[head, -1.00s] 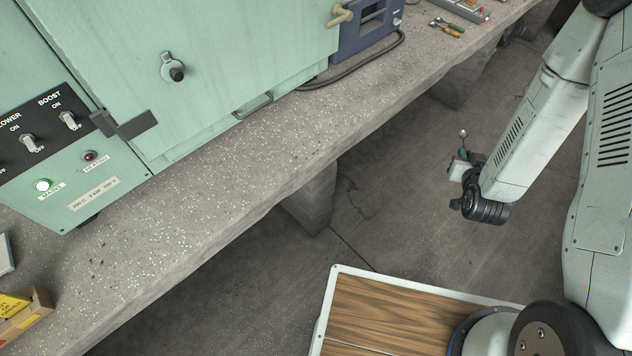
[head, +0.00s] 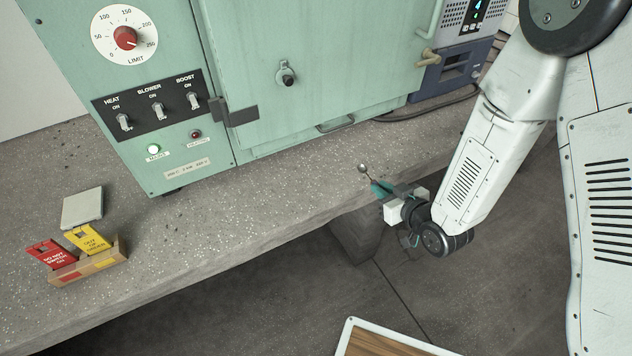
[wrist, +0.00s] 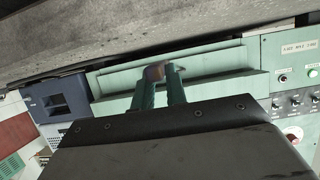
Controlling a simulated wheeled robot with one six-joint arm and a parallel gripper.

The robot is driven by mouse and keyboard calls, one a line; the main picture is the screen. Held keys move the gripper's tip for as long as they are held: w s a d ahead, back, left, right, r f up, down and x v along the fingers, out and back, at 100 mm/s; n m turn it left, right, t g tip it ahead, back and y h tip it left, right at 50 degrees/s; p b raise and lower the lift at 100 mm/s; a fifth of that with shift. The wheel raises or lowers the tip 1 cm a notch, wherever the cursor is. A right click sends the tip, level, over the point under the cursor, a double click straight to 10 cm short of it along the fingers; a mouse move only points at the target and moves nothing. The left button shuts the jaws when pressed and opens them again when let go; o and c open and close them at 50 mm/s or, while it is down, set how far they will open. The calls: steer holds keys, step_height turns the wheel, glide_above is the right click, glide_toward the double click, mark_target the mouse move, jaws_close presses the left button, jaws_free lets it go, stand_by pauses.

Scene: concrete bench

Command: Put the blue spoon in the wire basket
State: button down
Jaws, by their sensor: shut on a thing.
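My gripper (head: 382,188), with teal fingers, is just off the front edge of the bench, right of the middle in the head view. It is shut on a spoon (head: 363,168). The spoon's small round metallic end sticks up and left past the fingertips. Its handle is mostly hidden by the fingers, so I cannot make out a blue colour. In the wrist view the two fingers (wrist: 160,84) stand close together with a brownish bit of the held thing (wrist: 154,72) between their tips. No wire basket is in view.
A green oven cabinet (head: 300,65) stands on the concrete bench (head: 270,190). A blue-grey device (head: 455,72) with a black cable is to its right. A tag box (head: 92,265) and a grey block (head: 82,208) lie at left. The bench front is clear between.

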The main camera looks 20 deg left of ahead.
glide_above(321, 191)
steer(key=shift+d+f, duration=0.45)
steer(key=shift+f, duration=0.2)
steer(key=f, duration=0.1)
steer(key=a+f, duration=0.1)
steer(key=shift+f, duration=0.8)
steer(key=shift+f, duration=0.1)
steer(key=c, duration=1.4)
jaws_free()
